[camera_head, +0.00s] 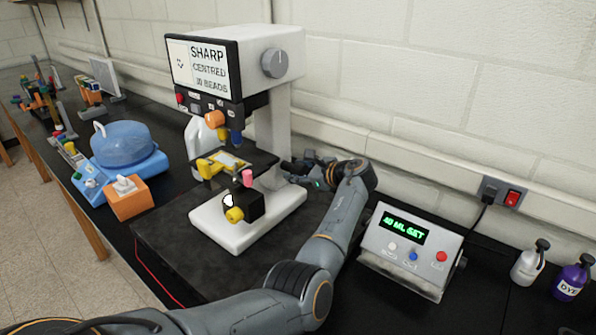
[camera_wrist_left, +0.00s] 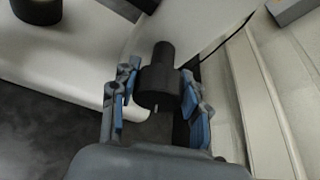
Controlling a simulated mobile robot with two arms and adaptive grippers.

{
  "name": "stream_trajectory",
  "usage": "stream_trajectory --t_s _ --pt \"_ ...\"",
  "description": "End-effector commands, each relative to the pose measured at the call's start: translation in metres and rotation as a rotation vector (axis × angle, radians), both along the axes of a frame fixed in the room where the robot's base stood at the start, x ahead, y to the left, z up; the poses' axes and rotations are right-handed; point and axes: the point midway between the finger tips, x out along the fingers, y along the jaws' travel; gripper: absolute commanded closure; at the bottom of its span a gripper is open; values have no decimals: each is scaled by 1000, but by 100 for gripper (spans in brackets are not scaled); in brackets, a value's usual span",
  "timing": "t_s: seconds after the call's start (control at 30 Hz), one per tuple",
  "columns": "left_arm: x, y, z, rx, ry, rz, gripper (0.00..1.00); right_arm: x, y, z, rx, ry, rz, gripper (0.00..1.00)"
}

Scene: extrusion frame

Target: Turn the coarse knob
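The white microscope (camera_head: 285,110) stands on a dark mat against the wall. My left gripper (camera_head: 298,168) reaches to the right side of its stand, low beside the stage. In the left wrist view, a black stepped knob (camera_wrist_left: 159,84) with a wide part and a narrower end lies between the blue-padded fingers of this gripper (camera_wrist_left: 160,95). The fingers are spread on either side of it, with slim gaps seeming to show; contact is hard to judge. My right gripper is not in view.
A control box with a green display (camera_head: 404,248) stands right of my left arm. A blue domed device (camera_head: 125,150) and an orange box (camera_head: 128,197) sit left of the microscope. Bottles (camera_head: 529,264) stand at far right. The wall is close behind.

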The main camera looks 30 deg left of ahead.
Motion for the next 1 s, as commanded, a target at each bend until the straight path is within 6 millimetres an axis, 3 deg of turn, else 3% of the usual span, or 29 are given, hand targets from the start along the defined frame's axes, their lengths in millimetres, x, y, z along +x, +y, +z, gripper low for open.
stream_trajectory --t_s 0.13,0.4,0.7,0.73,0.83,1.0 --pt "-1 1 0 0 -18 2 86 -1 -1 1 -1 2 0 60" --pt "-1 1 0 -16 -232 1 86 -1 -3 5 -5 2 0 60" --pt "-1 0 -1 -20 -253 1 86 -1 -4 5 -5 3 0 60" --pt "-1 0 -1 -20 -252 1 52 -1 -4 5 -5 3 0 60" --pt "-1 0 0 -20 -252 1 32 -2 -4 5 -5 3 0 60" --pt "-1 0 0 -20 -251 0 31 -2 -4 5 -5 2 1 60"
